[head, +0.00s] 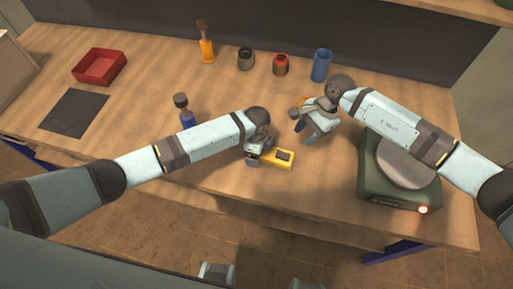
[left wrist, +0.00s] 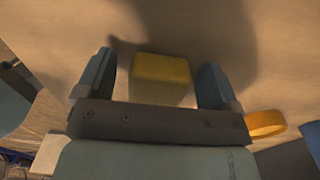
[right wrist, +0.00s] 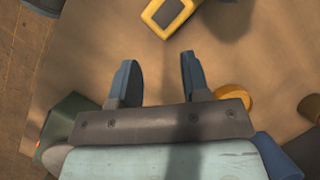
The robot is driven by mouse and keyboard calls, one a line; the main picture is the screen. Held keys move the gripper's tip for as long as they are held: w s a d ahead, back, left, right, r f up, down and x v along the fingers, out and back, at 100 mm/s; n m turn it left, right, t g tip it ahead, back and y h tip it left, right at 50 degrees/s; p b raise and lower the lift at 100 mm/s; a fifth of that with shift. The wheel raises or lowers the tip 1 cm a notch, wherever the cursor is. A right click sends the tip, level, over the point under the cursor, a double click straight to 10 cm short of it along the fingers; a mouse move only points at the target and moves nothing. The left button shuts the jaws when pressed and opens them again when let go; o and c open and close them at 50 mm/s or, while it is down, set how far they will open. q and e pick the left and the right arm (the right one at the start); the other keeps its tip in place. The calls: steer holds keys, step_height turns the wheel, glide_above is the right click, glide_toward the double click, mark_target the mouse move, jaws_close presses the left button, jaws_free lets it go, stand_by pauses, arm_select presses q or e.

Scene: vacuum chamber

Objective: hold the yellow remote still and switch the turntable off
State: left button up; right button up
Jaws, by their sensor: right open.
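The yellow remote (head: 272,161) has a dark panel and lies on the bench near the front edge. My left gripper (head: 254,158) is at its left end. In the left wrist view the remote (left wrist: 160,78) sits between the spread fingers, with gaps on both sides. The turntable (head: 377,186) is a green box with a grey disc at the right. A red light (head: 423,209) glows at its front corner, and my right forearm passes over it. My right gripper (head: 309,132) is open and empty above the bench, between remote and turntable. No switch shows clearly.
An orange piece (right wrist: 235,98) lies beside my right gripper. A blue cup (head: 321,65), a red-topped jar (head: 280,64) and a dark jar (head: 245,58) stand behind. A red tray (head: 99,66) and a dark mat (head: 74,112) are at the left.

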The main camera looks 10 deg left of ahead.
arm_select(q)
steer(key=c, duration=1)
arm_select(e)
steer(key=c, duration=0.7)
steer(key=shift+a+r+m, duration=0.15)
steer(key=shift+m, duration=0.45)
jaws_close()
steer(key=s+a+r+m+t+h, duration=0.1)
steer(key=a+r+m, duration=0.1)
steer(key=m, duration=1.1)
steer(key=s+a+r+m+t+h, duration=0.1)
steer(key=r+m, duration=0.3)
steer(key=m, duration=1)
steer(key=shift+s+a+t+h, duration=0.3)
steer(key=shift+s+a+t, duration=0.3)
steer(key=shift+s+a, duration=0.1)
